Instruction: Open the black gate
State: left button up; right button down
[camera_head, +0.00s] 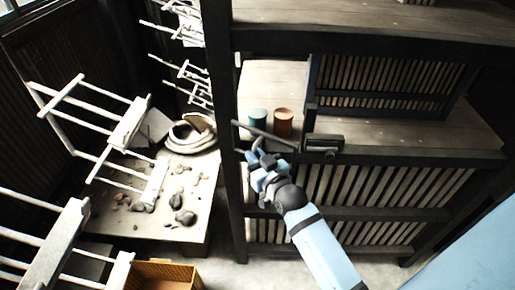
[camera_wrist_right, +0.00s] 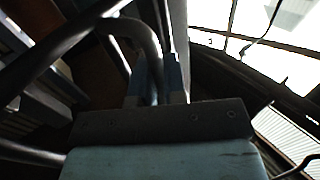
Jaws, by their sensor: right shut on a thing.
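The black gate (camera_head: 345,213) is a dark frame with pale upright slats, low at the right of the head view. A black latch-like block (camera_head: 323,142) sits at its top left. A thin dark bar (camera_head: 250,130) slants from the dark post toward that block. My right gripper (camera_head: 259,162) is at the left end of the gate, just below the bar. In the right wrist view, my right gripper (camera_wrist_right: 155,75) is shut on a dark curved handle (camera_wrist_right: 135,28) between its fingers. How the handle joins the gate is hidden. My left gripper is out of view.
A teal cup (camera_head: 257,117) and a brown cup (camera_head: 283,122) stand on the wooden counter behind the bar. A dark upright post (camera_head: 222,110) is just left of the gripper. White racks (camera_head: 125,125) and a low table (camera_head: 205,190) are at the left.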

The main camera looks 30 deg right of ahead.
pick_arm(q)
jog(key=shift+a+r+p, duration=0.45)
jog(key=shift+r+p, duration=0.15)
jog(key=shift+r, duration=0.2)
pick_arm(e)
jog(key=shift+a, duration=1.1)
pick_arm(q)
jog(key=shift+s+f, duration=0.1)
pick_arm(e)
jog(key=c, duration=1.2)
grip_release()
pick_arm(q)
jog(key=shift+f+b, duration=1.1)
pick_arm(e)
jog(key=shift+s, duration=6.85)
